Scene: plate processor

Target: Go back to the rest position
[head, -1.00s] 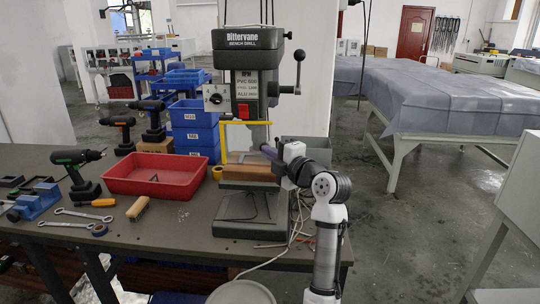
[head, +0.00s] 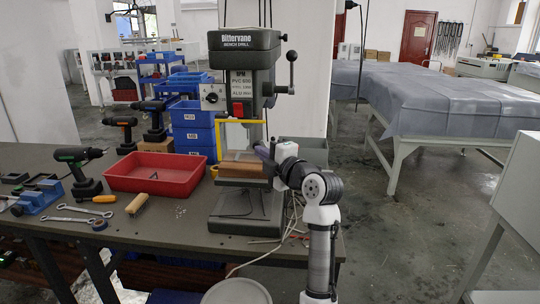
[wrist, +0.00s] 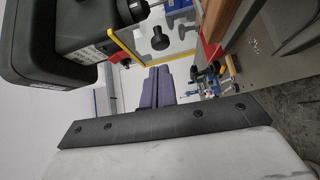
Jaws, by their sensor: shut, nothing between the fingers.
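My gripper (wrist: 160,85) shows in the wrist view as two purple-grey fingers lying side by side, closed with nothing between them. In the head view, my gripper (head: 262,152) is at the right side of the green bench drill (head: 248,100), partly hidden by my own wrist. It is close to the drill's column, above and to the right of the brown block (head: 240,170) on the drill table. The yellow guard frame (head: 219,140) stands at the front of the drill.
A red tray (head: 160,180), cordless drills (head: 78,168), wrenches (head: 68,215) and a wooden-handled brush (head: 137,204) lie on the dark workbench (head: 160,235). Blue bins (head: 193,135) stand behind. A covered table (head: 440,95) is at right, with open floor between.

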